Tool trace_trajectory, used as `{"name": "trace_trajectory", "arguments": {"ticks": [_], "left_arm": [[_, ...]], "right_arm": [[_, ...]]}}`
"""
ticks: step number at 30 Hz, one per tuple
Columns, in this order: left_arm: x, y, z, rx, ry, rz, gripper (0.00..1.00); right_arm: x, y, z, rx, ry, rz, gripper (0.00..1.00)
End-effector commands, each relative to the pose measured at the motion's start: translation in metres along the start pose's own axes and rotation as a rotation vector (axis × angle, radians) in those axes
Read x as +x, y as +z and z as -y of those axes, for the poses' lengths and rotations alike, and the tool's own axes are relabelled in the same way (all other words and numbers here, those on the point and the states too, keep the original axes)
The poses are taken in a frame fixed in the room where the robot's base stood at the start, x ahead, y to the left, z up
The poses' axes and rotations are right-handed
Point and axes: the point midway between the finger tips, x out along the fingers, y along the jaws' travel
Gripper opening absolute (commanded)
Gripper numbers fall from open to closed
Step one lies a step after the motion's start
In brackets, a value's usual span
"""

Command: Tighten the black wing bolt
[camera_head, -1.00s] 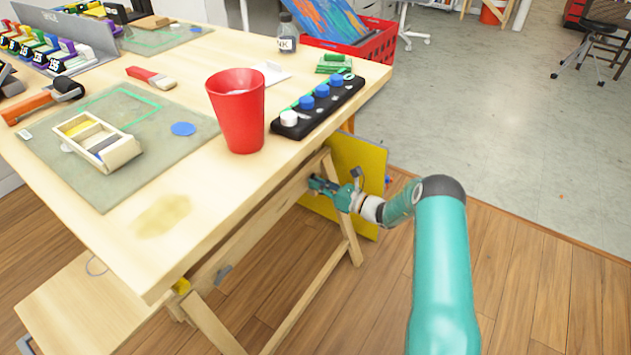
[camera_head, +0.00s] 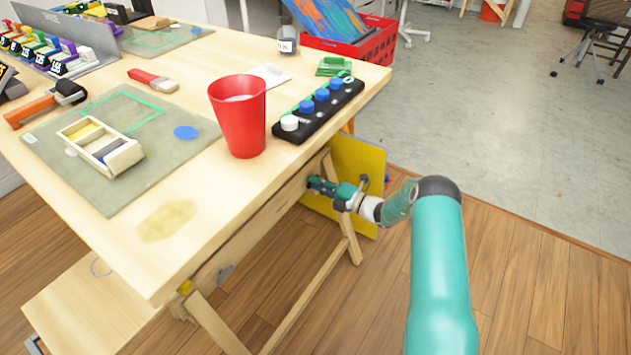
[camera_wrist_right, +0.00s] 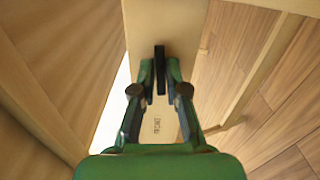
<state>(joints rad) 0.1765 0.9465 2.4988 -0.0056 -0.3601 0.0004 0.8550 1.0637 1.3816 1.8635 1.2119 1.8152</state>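The black wing bolt (camera_wrist_right: 160,60) shows in the right wrist view as a narrow dark upright piece in front of a pale wooden beam. My right gripper (camera_wrist_right: 160,82) has its two green-and-black fingers close together, one on each side of the bolt, and looks shut on it. In the head view my right gripper (camera_head: 316,184) is at the wooden trestle under the table's right edge. The bolt cannot be made out there, as it is small and covered by the gripper. My left gripper is not in view.
The wooden table (camera_head: 110,245) stands over the trestle, with a red cup (camera_head: 238,120) and a black strip of knobs (camera_head: 320,108) near its edge. A yellow board (camera_head: 358,165) stands just behind my right gripper.

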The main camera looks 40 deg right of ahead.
Motion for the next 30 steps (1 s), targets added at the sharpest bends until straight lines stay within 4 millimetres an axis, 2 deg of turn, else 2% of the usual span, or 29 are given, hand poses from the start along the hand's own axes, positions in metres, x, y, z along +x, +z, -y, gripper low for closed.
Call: {"name": "trace_trajectory", "arguments": {"ticks": [1, 2, 14, 25, 30], "left_arm": [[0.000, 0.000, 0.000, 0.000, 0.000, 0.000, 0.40], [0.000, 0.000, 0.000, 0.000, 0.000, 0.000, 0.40], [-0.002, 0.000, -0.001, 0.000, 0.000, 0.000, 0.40], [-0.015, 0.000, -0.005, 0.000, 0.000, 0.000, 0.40], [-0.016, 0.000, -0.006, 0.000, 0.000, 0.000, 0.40]], "right_arm": [[0.002, 0.000, -0.003, -0.007, 0.005, -0.002, 0.24], [0.002, 0.000, -0.003, -0.008, 0.005, -0.002, 0.28], [-0.006, 0.001, -0.001, -0.008, 0.000, 0.000, 0.28], [-0.049, 0.002, -0.001, -0.007, -0.001, 0.003, 0.28], [-0.060, 0.001, -0.001, -0.008, 0.001, 0.000, 0.28]]}}
